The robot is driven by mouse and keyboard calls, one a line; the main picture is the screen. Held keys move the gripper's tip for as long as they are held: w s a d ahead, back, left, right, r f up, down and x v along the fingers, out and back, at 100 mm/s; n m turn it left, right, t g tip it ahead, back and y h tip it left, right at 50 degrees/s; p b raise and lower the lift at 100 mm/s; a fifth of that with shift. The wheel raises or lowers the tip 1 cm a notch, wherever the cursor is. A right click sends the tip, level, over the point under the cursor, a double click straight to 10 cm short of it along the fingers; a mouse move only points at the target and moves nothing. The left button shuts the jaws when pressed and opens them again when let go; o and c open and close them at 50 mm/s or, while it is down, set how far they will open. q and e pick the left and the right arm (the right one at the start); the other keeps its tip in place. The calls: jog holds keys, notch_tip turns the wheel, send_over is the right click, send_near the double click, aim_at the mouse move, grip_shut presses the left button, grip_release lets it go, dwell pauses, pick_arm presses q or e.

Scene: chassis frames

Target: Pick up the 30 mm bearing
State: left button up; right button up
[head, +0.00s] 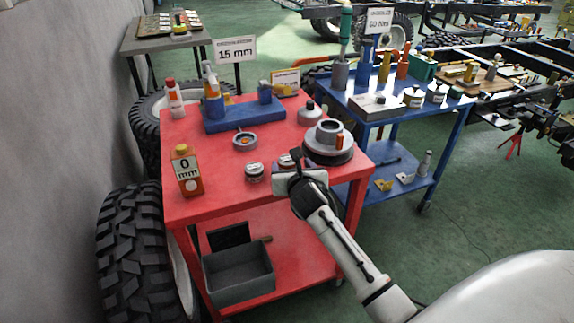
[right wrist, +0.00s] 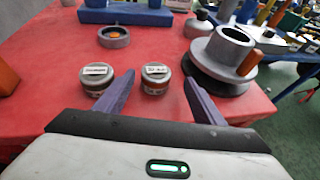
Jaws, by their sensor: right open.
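Two small round labelled pieces, which look like bearings or tins, stand on the red table. The left piece (head: 254,172) is clear of my gripper; it also shows in the right wrist view (right wrist: 97,79), just outside the left finger. The right piece (head: 286,161) is partly hidden by my gripper in the head view; in the right wrist view (right wrist: 155,79) it is between the two finger lines. Their labels are too small to read surely, so I cannot tell which is 30 mm. My right gripper (head: 297,168) is open and empty, low over the table. My left gripper is not in view.
A flanged grey hub (head: 328,138) stands close right of the gripper. A grey ring (head: 245,141), a blue block (head: 243,114) and an orange "0 mm" bottle (head: 186,171) are on the red table (head: 220,190). A blue cart (head: 385,115) stands behind right.

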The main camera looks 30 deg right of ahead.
aim_at(287, 160)
jog(key=x, duration=0.4)
jog(key=shift+w+a+r+b, duration=0.2)
jog(key=shift+w+a+b, duration=0.05)
jog(key=shift+w+b, duration=0.1)
jog(key=shift+w+d+f, duration=0.2)
jog(key=shift+w+d, duration=0.05)
jog(key=shift+w, duration=0.2)
jog(key=shift+c, duration=0.4)
